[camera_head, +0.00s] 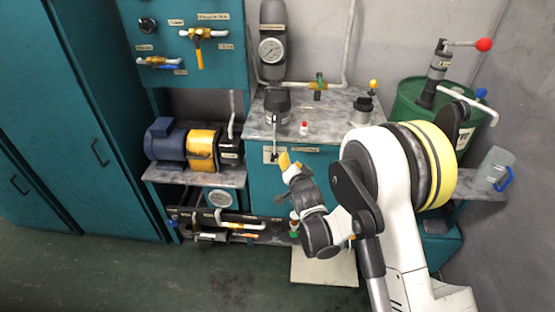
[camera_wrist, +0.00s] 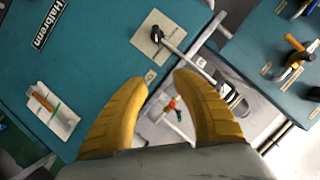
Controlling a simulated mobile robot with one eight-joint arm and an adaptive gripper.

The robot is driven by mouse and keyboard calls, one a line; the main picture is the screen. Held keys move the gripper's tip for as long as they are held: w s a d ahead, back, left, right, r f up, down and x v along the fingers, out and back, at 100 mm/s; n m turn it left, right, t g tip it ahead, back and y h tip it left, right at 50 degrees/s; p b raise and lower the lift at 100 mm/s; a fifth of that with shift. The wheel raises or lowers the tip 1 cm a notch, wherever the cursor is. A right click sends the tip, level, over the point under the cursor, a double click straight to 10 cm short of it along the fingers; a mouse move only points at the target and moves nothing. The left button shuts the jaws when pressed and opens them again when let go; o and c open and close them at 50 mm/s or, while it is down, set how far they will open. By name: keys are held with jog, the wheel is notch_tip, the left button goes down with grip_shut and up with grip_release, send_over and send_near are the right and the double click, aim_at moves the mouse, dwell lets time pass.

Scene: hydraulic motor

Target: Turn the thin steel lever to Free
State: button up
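The thin steel lever (camera_wrist: 186,58) shows in the wrist view as a slim rod running from a black hub on a pale label plate (camera_wrist: 144,43) toward the lower right. In the head view, the plate (camera_head: 266,155) is on the teal cabinet front, below the grey worktop. The plate's lettering is too small to read. My gripper (camera_wrist: 162,80) has two yellow fingers, spread apart with nothing held between them. The lever passes beyond the right fingertip. In the head view, my gripper (camera_head: 288,160) is just right of the plate; its contact with the lever cannot be told.
The grey worktop (camera_head: 340,120) carries a dark cylinder fixture (camera_head: 277,103) and a small red-topped item (camera_head: 304,128). A blue and yellow motor (camera_head: 180,146) stands left. A green drum (camera_head: 415,105) stands right. Floor at lower left is clear.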

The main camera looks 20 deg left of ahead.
send_near(275, 159)
jog(key=shift+y, duration=0.4)
jog(key=b+x, duration=0.1)
jog(key=x, duration=0.2)
jog(key=b+x, duration=0.1)
jog(key=x, duration=0.2)
jog(key=b+x, duration=0.1)
jog(key=x, duration=0.2)
jog(key=shift+w+d+f+b, duration=0.15)
jog(key=shift+w+f+b, duration=0.2)
jog(key=shift+f, duration=0.15)
jog(key=shift+w+a, duration=0.25)
jog(key=shift+w, duration=0.2)
grip_shut()
